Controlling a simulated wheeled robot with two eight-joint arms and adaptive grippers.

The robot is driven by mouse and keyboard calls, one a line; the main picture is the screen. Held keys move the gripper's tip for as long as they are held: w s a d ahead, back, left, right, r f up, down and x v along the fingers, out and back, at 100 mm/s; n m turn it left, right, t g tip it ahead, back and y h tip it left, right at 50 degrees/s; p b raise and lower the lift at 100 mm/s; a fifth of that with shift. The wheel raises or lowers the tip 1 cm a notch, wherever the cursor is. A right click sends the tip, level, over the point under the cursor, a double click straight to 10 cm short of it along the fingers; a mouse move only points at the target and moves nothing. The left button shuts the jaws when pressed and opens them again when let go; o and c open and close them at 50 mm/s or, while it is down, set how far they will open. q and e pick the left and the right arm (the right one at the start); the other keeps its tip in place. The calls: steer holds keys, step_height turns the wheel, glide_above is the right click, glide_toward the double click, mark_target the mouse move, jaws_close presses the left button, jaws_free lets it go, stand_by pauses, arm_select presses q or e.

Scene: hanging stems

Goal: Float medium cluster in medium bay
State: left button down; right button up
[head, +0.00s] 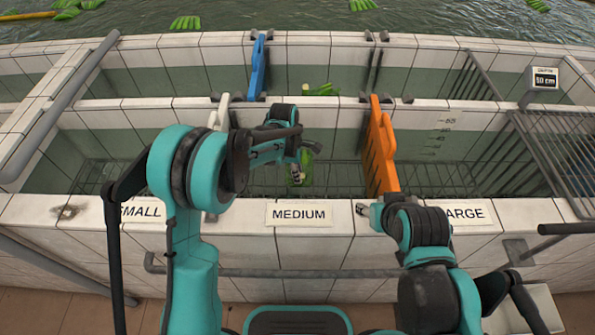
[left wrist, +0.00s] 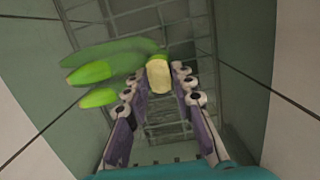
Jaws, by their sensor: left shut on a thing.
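The green cluster (head: 305,160) hangs in the bay behind the MEDIUM label (head: 299,214), largely hidden by my left arm in the head view. My left gripper (head: 296,173) reaches down into this medium bay (head: 345,150). In the left wrist view, my left gripper (left wrist: 162,100) is shut on the pale cut stem of the cluster (left wrist: 105,65), whose fruits point left. A wire grid shows below it; I cannot tell whether the cluster touches it. My right gripper (head: 363,208) is at the front wall by the LARGE label, its jaws too small to read.
An orange divider (head: 381,145) stands right of the bay and a white divider (head: 221,118) left. A blue divider (head: 257,66) stands further back. Another green cluster (head: 321,90) is behind the bay. Metal racks (head: 555,150) lie at right. More clusters float in the far water.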

arm_select(q)
steer(key=shift+f, duration=0.4)
arm_select(e)
steer(key=shift+f, duration=0.3)
arm_select(q)
steer(key=shift+f+b, duration=0.95)
steer(key=shift+f, duration=0.05)
arm_select(e)
steer(key=shift+f, duration=0.8)
arm_select(q)
steer(key=c, duration=1.2)
jaws_free()
arm_select(e)
steer(key=shift+r, duration=0.1)
arm_select(q)
step_height(320, 180, up, 29)
steer(key=a+p, duration=0.1)
steer(key=p, duration=1.2)
steer(key=shift+a+r, duration=0.2)
steer(key=shift+a, duration=0.15)
arm_select(e)
step_height(320, 180, up, 13)
